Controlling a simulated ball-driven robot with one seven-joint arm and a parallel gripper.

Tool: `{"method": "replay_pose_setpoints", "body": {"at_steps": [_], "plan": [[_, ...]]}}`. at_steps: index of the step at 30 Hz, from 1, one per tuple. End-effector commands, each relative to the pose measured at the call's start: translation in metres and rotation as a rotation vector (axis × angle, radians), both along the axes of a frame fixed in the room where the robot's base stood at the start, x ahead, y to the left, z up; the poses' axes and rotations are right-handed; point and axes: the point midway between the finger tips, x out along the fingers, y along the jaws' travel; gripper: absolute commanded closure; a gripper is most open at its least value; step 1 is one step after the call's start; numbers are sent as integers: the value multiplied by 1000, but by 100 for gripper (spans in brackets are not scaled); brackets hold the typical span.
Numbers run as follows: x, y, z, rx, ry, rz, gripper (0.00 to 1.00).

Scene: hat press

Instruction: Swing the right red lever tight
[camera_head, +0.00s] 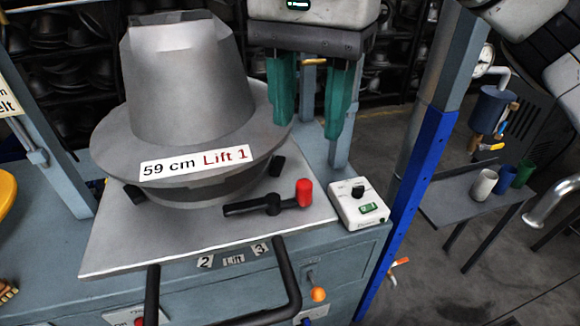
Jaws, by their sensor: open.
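The right red lever (304,193) is a red knob on the right end of a short black bar (255,206). It sits on the grey plate (120,240), in front and to the right of the metal hat mold. My gripper (308,125) hangs above and behind the lever, with two green fingers pointing down. The fingers are spread apart with nothing between them, and they look clear of the lever. The hat mold (180,90) carries a label reading "59 cm Lift 1".
A white control box (360,204) with a black knob stands right of the lever. A blue post (415,190) rises farther right. A black tubular handle (288,275) projects at the front. A small table (455,210) with several cups stands at the right.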

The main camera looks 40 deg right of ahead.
Motion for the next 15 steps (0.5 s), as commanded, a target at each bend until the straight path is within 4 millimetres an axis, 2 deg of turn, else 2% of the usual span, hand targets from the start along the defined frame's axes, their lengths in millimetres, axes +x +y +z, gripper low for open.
{"method": "replay_pose_setpoints", "body": {"at_steps": [15], "plan": [[-1,1,-82,6,4,2,53]]}}
